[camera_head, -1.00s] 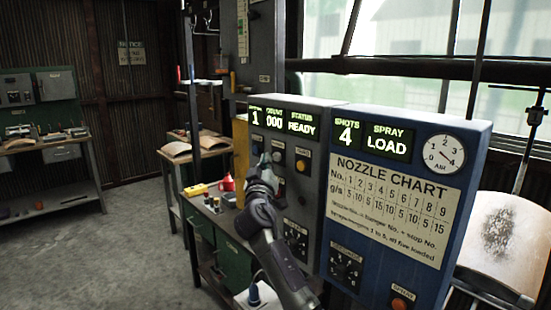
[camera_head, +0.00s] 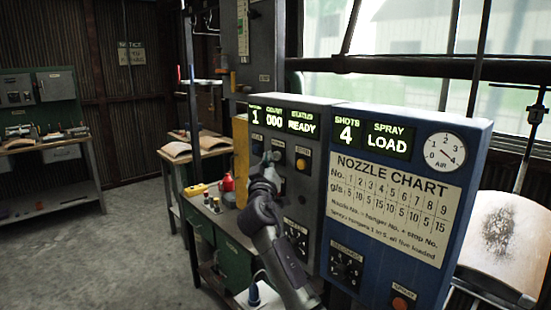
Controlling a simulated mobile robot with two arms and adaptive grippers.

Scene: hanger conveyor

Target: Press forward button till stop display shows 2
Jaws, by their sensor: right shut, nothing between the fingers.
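The grey control panel (camera_head: 318,150) stands in the middle of the view. Its stop display (camera_head: 255,121) shows 1, with small blurred lettering above it. The button labels are too small to read, and I cannot tell whether the tips touch a button.
The blue spray panel (camera_head: 405,190) with SHOTS 4, SPRAY LOAD and a nozzle chart adjoins on the right. The floor at left is clear.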

